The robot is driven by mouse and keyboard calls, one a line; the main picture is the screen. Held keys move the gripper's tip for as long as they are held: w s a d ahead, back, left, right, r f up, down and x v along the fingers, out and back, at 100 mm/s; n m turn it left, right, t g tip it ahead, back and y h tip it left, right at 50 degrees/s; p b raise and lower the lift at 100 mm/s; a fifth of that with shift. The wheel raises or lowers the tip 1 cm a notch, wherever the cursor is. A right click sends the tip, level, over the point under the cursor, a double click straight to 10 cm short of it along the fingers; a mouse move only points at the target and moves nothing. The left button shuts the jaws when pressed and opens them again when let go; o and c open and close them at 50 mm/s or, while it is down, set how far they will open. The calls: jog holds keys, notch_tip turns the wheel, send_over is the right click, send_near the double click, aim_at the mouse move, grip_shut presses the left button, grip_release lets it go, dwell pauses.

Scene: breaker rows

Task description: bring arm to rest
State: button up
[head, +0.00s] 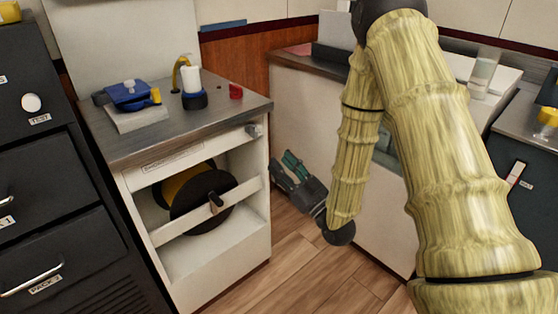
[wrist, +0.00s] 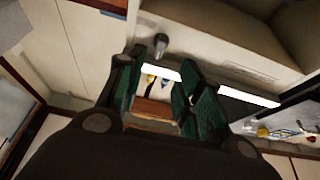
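My gripper (head: 289,172) hangs low at the end of my bent arm, over the gap to the right of the white cabinet (head: 240,245) in the head view. Its green-padded fingers point up and to the left, toward the cabinet's side, and look apart from it. In the wrist view my gripper (wrist: 164,92) has its two fingers spread wide with nothing held between them. My arm, with a bamboo-like surface, fills the right half of the head view and hides part of the counter behind it.
Black drawers (head: 50,160) stand left. Wooden floor (head: 295,270) below is clear.

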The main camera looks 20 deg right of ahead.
jog(key=shift+s, duration=0.25)
dwell(0.3)
jog(key=shift+f, duration=0.1)
jog(key=s+a+f+m+g+h, duration=0.15)
jog(key=s+f+g, duration=0.25)
jog(key=f, duration=0.8)
jog(key=s+a+f+m+g+h, duration=0.1)
jog(key=s+a+f+g+h, duration=0.3)
jog(key=f, duration=0.8)
jog(key=s+d+f+m+g+h, duration=0.1)
jog(key=s+d+f+g, duration=0.1)
jog(key=s+f+g, duration=1.05)
jog(key=s+f+m+h, duration=0.1)
jog(key=s+f, duration=0.3)
jog(key=s, duration=1.4)
notch_tip(320, 180, up, 24)
jog(key=p, duration=2.5)
jog(key=shift+w+a, duration=0.25)
jog(key=shift+w, duration=0.15)
